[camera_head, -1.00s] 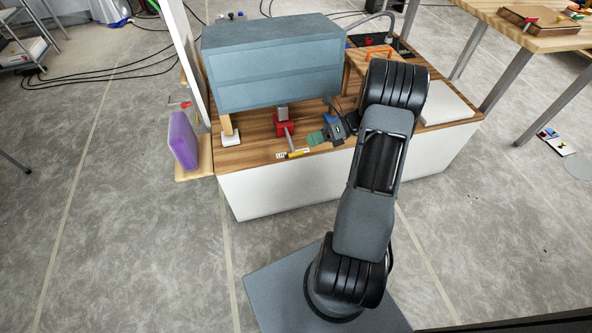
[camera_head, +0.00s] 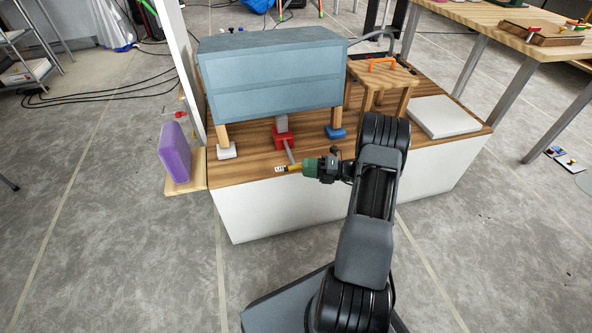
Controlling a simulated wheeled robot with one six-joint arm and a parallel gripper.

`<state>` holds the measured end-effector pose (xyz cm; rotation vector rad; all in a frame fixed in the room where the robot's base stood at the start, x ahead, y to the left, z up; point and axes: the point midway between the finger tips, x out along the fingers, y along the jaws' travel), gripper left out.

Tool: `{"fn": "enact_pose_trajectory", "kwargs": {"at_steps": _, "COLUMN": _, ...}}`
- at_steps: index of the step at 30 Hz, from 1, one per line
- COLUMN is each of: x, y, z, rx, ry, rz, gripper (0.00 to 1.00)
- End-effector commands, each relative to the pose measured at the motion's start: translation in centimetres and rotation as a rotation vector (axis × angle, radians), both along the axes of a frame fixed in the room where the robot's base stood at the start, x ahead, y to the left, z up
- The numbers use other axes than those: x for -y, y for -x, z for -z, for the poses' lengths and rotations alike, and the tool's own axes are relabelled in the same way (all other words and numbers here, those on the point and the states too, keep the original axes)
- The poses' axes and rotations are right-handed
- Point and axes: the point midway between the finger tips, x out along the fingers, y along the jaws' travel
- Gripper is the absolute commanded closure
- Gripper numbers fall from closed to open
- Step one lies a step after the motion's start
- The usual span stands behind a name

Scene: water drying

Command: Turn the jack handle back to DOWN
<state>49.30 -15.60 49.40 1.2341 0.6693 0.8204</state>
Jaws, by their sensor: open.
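The red jack (camera_head: 284,138) stands on the wooden counter under the blue-grey cabinet (camera_head: 268,78), its grey post below the cabinet's underside. Its thin grey handle (camera_head: 290,154) points toward the front edge. A yellow piece (camera_head: 295,167) is at the handle's front end, beside a small white label (camera_head: 281,169) whose text is too small to read. My gripper (camera_head: 308,168) has green fingers and is open, pointing left, close to the right of the yellow piece. I cannot tell whether the fingers touch or surround it.
A small wooden stool (camera_head: 383,75) and a white slab (camera_head: 444,116) are to the right. A purple sponge-like block (camera_head: 175,152) stands at the left.

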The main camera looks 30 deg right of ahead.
Motion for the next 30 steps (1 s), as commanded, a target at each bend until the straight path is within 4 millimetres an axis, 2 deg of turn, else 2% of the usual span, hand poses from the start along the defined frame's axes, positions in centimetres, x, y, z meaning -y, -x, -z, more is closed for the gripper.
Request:
{"fn": "enact_pose_trajectory", "kwargs": {"at_steps": 3, "x": -1.6, "y": -1.0, "z": 0.2, "rx": 0.0, "ry": 0.0, "rz": -0.003, "gripper": 0.55}}
{"fn": "enact_pose_trajectory", "kwargs": {"at_steps": 9, "x": -3.1, "y": -2.0, "z": 0.1, "rx": 0.0, "ry": 0.0, "rz": -0.002, "gripper": 0.55}}
{"fn": "enact_pose_trajectory", "kwargs": {"at_steps": 22, "x": -3.7, "y": -2.4, "z": 0.0, "rx": 0.0, "ry": 0.0, "rz": 0.0, "gripper": 0.55}}
{"fn": "enact_pose_trajectory", "kwargs": {"at_steps": 23, "x": -3.7, "y": -2.4, "z": 0.0, "rx": 0.0, "ry": 0.0, "rz": 0.0, "gripper": 0.56}}
{"fn": "enact_pose_trajectory", "kwargs": {"at_steps": 30, "x": -3.7, "y": -2.4, "z": 0.0, "rx": 0.0, "ry": 0.0, "rz": -0.001, "gripper": 0.79}}
